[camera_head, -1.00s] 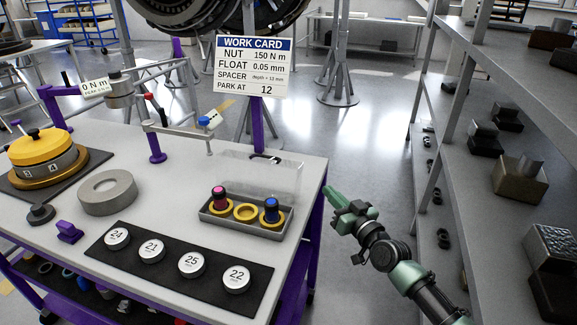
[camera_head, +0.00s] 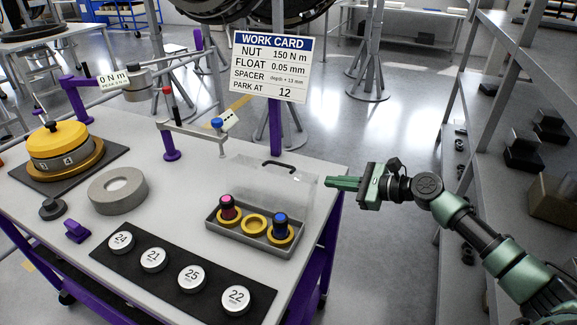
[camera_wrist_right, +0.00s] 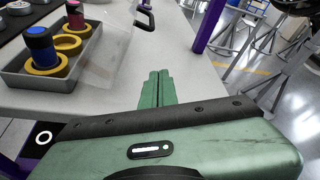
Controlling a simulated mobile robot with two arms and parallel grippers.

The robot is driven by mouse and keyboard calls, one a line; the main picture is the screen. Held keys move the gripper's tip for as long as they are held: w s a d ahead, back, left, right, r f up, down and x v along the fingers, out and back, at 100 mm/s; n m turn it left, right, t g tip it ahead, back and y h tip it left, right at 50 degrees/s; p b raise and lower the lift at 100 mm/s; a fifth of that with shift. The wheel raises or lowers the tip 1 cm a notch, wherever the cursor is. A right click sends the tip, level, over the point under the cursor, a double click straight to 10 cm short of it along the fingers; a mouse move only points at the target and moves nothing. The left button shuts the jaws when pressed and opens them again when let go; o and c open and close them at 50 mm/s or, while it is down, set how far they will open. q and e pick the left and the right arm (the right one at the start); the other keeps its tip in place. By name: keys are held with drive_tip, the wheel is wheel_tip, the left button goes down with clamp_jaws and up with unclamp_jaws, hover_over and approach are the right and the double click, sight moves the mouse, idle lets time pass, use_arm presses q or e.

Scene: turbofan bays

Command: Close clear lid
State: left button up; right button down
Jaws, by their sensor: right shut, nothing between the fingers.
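The clear lid (camera_head: 290,182) stands raised, open, along the back edge of a grey tray (camera_head: 243,240) near the table's right end. Its dark handle (camera_head: 279,168) is at its top edge; the handle also shows in the right wrist view (camera_wrist_right: 144,16). The tray holds yellow rings, with a pink-topped piece (camera_head: 227,208) and a blue-topped piece (camera_head: 280,226) standing in the outer two. My right gripper (camera_head: 328,183) is shut and empty, just right of the lid, its fingers pointing left. My left gripper is not in view.
A black mat with several numbered discs (camera_head: 192,278) lies in front of the tray. A work card (camera_head: 270,67) stands on a purple post (camera_head: 276,128) behind the lid. Shelving (camera_head: 500,150) stands at the right; floor is open between it and the table.

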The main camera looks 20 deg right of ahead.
sight(301, 171)
drive_tip(key=shift+a, duration=0.1)
drive_tip(key=shift+w+a+g, duration=0.15)
drive_tip(key=shift+a+g, duration=0.05)
drive_tip(key=shift+g, duration=0.1)
drive_tip(key=p+x, duration=0.1)
drive_tip(key=x, duration=0.8)
drive_tip(key=shift+w+a+r, duration=0.1)
drive_tip(key=shift+w+a, duration=0.1)
drive_tip(key=r, duration=0.1)
drive_tip(key=r+p, duration=0.2)
drive_tip(key=shift+s+a, duration=0.4)
drive_tip(key=shift+s+a+r, duration=0.1)
drive_tip(key=shift+s+r, duration=0.05)
drive_tip(key=shift+r, duration=0.2)
drive_tip(key=shift+f, duration=0.1)
